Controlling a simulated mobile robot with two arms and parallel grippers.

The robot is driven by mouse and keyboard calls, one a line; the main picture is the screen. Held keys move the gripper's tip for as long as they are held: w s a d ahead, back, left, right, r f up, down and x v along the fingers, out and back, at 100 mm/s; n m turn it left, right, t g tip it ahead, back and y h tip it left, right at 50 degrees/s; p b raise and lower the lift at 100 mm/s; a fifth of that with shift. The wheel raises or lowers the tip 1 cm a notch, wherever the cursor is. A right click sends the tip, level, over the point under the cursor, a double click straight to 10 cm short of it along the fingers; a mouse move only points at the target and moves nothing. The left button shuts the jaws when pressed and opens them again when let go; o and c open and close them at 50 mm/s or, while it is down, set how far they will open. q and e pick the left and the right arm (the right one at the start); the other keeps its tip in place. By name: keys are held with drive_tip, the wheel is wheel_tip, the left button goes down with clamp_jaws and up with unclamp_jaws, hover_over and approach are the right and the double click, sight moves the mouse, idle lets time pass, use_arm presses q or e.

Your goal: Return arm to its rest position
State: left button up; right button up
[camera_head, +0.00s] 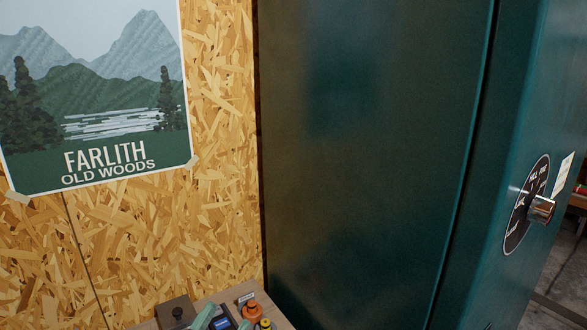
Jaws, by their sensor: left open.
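At the bottom edge, two pale teal pieces appear to be the fingertips of my left gripper (222,318). They stand apart, and the rest of that gripper and its arm are cut off by the frame. A small dark part with a blue face (222,323) shows between them. I cannot tell whether they touch it. My right gripper is not in view.
A bench top (210,301) carries an orange knob (252,309), a yellow one (265,323) and a dark box (176,313). A large green cabinet (370,150) stands close on the right, with a protruding metal handle (541,208). A poster (95,100) hangs on the chipboard wall (225,130).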

use_arm(q)
drive_tip(key=s+a+f+n+g+y, duration=0.4)
drive_tip(key=a+f+n+g+y, duration=0.2)
drive_tip(key=a+f+n+y, duration=0.5)
drive_tip(key=s+d+f+m+g, duration=0.1)
drive_tip(key=s+f+m+g, duration=0.3)
drive_tip(key=s+f+g, duration=0.9)
drive_tip(key=s+f, duration=0.2)
drive_tip(key=f, duration=1.1)
drive_tip(key=s+f, duration=0.2)
drive_tip(key=f, duration=1.1)
drive_tip(key=s+a+f, duration=0.2)
drive_tip(key=s+f, duration=1.4)
drive_tip(key=shift+s+a+f+m+g+b, duration=0.25)
drive_tip(key=shift+a+f+m+g+b, duration=0.05)
drive_tip(key=shift+a+f+b, duration=0.1)
drive_tip(key=shift+o, duration=0.3)
